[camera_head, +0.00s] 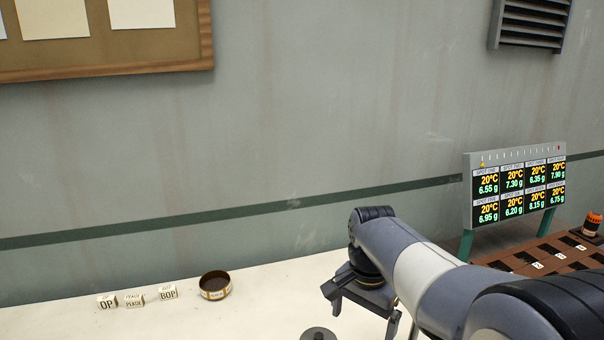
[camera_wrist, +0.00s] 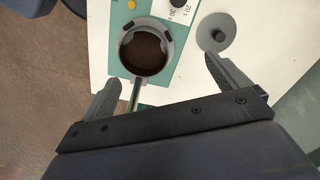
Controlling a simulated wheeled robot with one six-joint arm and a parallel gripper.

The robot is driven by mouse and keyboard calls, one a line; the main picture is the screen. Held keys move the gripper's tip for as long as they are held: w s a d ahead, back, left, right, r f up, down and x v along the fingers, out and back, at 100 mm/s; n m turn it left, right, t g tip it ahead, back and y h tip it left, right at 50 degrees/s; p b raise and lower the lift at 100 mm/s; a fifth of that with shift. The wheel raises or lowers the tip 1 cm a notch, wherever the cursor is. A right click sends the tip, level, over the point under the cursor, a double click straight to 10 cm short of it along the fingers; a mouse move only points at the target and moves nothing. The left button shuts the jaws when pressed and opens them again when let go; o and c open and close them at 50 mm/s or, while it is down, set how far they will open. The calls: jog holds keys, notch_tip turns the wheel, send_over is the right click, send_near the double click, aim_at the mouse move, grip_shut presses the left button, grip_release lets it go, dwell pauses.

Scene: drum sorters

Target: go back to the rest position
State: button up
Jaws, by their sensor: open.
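In the head view my arm reaches in from the lower right, and my gripper (camera_head: 372,300) is low over the white table (camera_head: 265,290), partly hidden by the arm.
Small lettered blocks (camera_head: 135,300) and a round tin (camera_head: 215,286) stand at the left. A grey knobbed disc (camera_head: 318,334) also shows in the wrist view (camera_wrist: 216,33). A display panel (camera_head: 515,187) stands behind a brown slotted rack (camera_head: 545,255) at the right. A wall (camera_head: 270,120) rises behind.

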jog(key=s+d+m, duration=0.1)
jog(key=d+m, duration=0.2)
jog(key=d, duration=0.1)
notch_tip(320, 180, down, 8)
jog(key=shift+s+f+p, duration=0.15)
jog(key=shift+f+p, duration=0.05)
jog(key=shift+p, duration=0.35)
